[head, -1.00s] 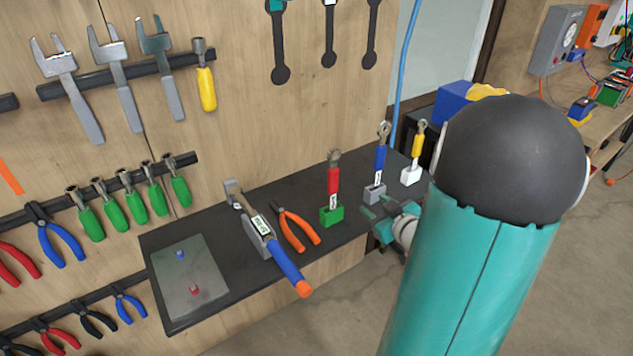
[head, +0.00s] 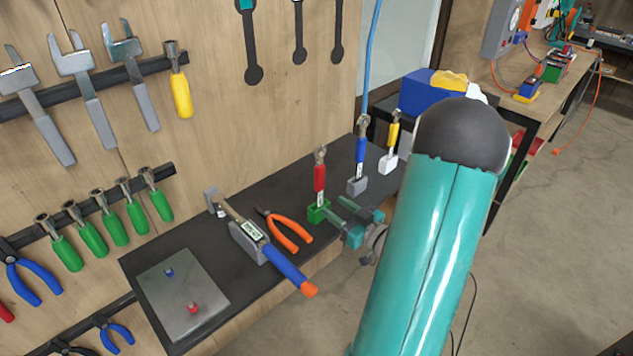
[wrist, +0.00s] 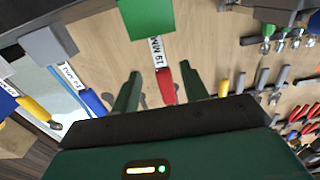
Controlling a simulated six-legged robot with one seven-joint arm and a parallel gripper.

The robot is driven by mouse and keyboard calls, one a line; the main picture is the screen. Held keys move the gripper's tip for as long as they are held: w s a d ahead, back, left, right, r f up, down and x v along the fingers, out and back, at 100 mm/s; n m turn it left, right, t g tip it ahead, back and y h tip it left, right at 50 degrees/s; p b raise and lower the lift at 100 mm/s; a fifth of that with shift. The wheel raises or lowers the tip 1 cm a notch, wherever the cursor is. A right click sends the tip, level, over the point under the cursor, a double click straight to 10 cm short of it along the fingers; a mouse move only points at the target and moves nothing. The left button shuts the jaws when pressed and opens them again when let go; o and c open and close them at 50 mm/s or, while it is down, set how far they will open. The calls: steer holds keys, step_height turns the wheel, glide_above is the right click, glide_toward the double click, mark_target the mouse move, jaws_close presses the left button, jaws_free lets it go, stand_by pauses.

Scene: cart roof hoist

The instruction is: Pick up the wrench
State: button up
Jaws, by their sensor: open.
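Three wrenches stand upright in small blocks on the dark shelf. The red-handled wrench (head: 319,175), labelled 19 MM, is in a green block (head: 318,211). The blue-handled one (head: 361,157) is in a grey block, and the yellow-handled one (head: 394,135) in a white block. My gripper (head: 345,213) is open, its fingers pointing at the red wrench just right of the green block. In the wrist view, which looks upside down, the red wrench (wrist: 164,83) shows between the open fingers (wrist: 160,88). I cannot tell whether it is within their reach depth. Nothing is held.
Orange-handled pliers (head: 286,232) and a blue-handled tool with a small display (head: 270,252) lie on the shelf (head: 255,198) left of my gripper. A metal plate (head: 185,292) with two knobs is farther left. A blue bin (head: 425,95) stands behind.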

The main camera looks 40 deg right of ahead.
mark_target(320, 196)
steer(key=w, duration=0.7)
jaws_close()
